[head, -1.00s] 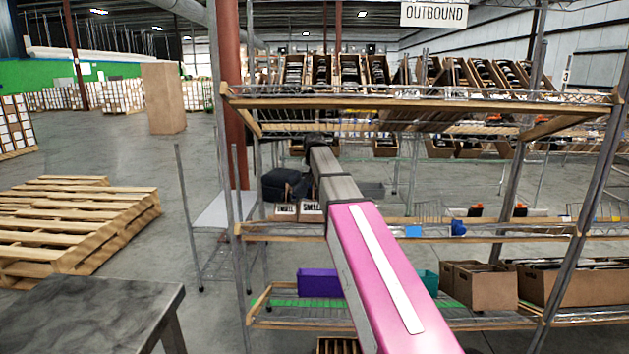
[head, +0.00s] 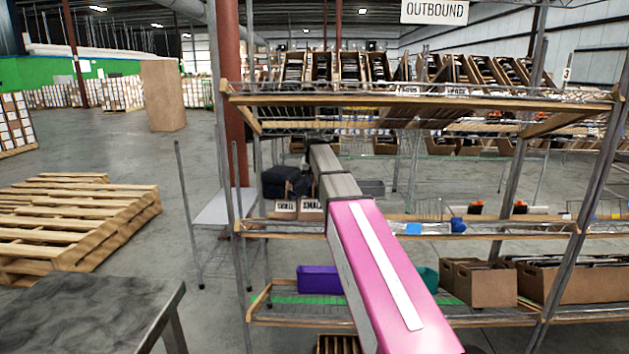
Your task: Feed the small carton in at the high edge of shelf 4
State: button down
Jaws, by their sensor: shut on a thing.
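Two small brown cartons marked "SMALL", a left one (head: 285,209) and a right one (head: 311,209), stand side by side at the left end of the rack's middle level (head: 282,229). My arm reaches forward from the lower right into the rack, and its far grey part passes just right of these cartons. My gripper and anything in it are hidden beyond the far end of the arm. The rack's top level (head: 420,98) has a wooden front edge and wire decking. I see no number marking shelf 4.
The lower level holds a purple bin (head: 318,279), a teal bin (head: 430,278) and brown boxes (head: 484,281). Blue items (head: 457,225) lie on the middle level. Rack posts (head: 233,200) stand left of my arm. A dark table (head: 85,310) and pallets (head: 75,220) are at left.

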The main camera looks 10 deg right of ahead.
dwell(0.3)
jog(key=c, duration=1.2)
grip_release()
jog(key=shift+v, duration=3.75)
